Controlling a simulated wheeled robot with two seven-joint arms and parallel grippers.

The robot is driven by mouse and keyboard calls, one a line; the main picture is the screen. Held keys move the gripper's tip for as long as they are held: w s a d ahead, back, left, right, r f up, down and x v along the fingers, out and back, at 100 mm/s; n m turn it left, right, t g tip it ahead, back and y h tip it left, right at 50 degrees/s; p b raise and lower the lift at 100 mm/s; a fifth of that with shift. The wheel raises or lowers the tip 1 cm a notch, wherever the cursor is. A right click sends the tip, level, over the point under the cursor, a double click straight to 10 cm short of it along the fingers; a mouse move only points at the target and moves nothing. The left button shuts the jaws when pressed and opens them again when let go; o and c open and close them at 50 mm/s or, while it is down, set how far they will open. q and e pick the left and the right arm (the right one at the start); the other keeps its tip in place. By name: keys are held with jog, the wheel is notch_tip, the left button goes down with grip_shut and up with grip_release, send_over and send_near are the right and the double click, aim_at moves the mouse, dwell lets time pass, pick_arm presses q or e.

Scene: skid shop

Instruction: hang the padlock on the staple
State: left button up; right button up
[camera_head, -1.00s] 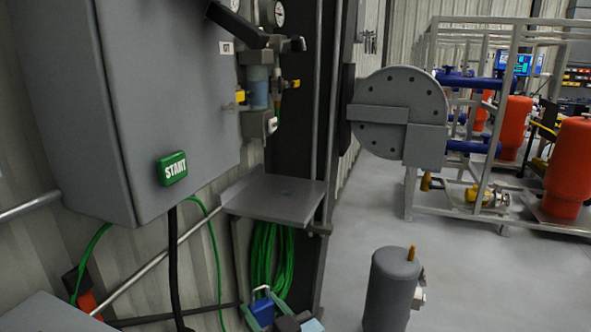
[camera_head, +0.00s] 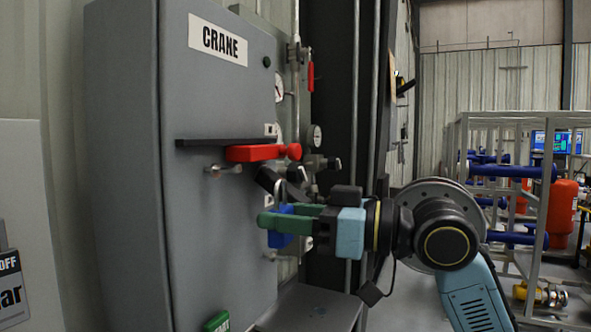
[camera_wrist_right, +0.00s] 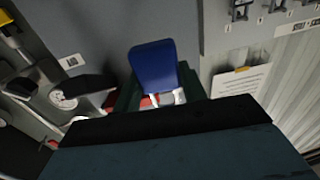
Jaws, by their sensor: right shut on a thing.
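The blue padlock (camera_head: 281,241) is held in my right gripper (camera_head: 268,223), whose green fingers are shut on its body. Its grey shackle (camera_head: 278,190) points up, in front of the grey cabinet marked CRANE. In the right wrist view the blue body (camera_wrist_right: 153,65) stands between the fingers, with pale shackle legs below it. A small metal fitting that looks like the staple (camera_head: 222,170) sticks out of the cabinet door, under the red handle. The padlock is below and to the right of it, apart in the picture. My left gripper is not in view.
The red handle (camera_head: 262,152) and a black bar (camera_head: 215,142) project from the cabinet door (camera_head: 215,240) just above the fitting. Gauges and valves (camera_head: 315,136) lie behind on the right. A grey shelf (camera_head: 312,306) is below my right gripper.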

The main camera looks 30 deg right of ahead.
jog(key=s+r+n+g+y, duration=0.1)
jog(key=s+r+g+y, duration=0.1)
jog(key=s+r, duration=0.2)
jog(key=shift+w+a+f+p, duration=0.1)
jog(key=shift+w+a+p, duration=0.2)
jog(key=shift+w+a, duration=0.8)
jog(key=shift+w+a+f+p, duration=0.1)
jog(key=shift+w+a+p, duration=0.25)
jog(key=shift+w+a, duration=0.7)
jog(key=shift+w+a+f+p, duration=0.1)
jog(key=shift+w+a+p, duration=0.2)
jog(key=shift+w+a, duration=0.75)
jog(key=shift+w+f, duration=0.3)
jog(key=shift+w, duration=0.2)
jog(key=shift+w+f, duration=0.25)
jog(key=shift+w, duration=0.2)
jog(key=shift+a, duration=0.1)
jog(key=o, duration=0.8)
jog(key=shift+o, duration=0.2)
